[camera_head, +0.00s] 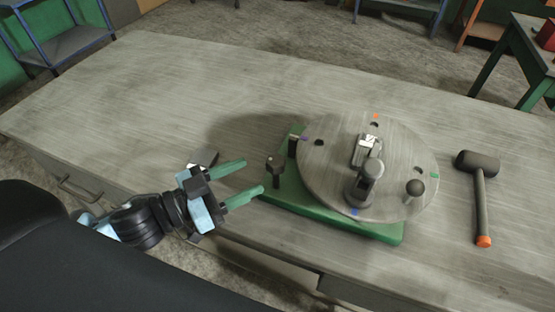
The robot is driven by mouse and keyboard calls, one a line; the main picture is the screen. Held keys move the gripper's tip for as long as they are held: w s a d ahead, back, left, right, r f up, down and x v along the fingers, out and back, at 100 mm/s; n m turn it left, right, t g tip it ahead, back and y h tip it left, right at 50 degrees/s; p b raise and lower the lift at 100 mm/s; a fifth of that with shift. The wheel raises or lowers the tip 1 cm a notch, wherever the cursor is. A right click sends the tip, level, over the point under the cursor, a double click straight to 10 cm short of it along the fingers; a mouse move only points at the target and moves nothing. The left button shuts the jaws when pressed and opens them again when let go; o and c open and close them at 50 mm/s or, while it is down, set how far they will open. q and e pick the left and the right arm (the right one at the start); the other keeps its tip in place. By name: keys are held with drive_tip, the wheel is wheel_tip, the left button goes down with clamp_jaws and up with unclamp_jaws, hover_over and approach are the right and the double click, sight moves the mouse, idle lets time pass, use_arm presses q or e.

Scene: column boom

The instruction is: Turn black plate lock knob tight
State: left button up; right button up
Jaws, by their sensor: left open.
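A round grey plate (330,165) lies on a green base (290,193) on the workbench. A small black knob (275,162) stands upright on the base's left corner, beside the plate; it looks like the plate lock knob. How tight it is cannot be seen. My left gripper (254,176) reaches in from the left. Its two green fingers are open and empty, pointing right at the black knob, with the tips just short of it. No contact is visible. My right gripper is not in view.
A black post (292,146) stands at the plate's left edge. A mallet (480,195) lies to the right. The bench's far left is clear.

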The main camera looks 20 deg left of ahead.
sight(268, 166)
use_arm(q)
drive_tip(key=shift+w+d+r, duration=0.1)
drive_tip(key=shift+w+d, duration=0.25)
drive_tip(key=shift+w, duration=0.1)
drive_tip(key=p+x, duration=0.1)
drive_tip(key=x, duration=0.3)
drive_tip(key=shift+w+d, duration=0.2)
drive_tip(key=shift+w, duration=0.05)
drive_tip(key=shift+x, duration=1)
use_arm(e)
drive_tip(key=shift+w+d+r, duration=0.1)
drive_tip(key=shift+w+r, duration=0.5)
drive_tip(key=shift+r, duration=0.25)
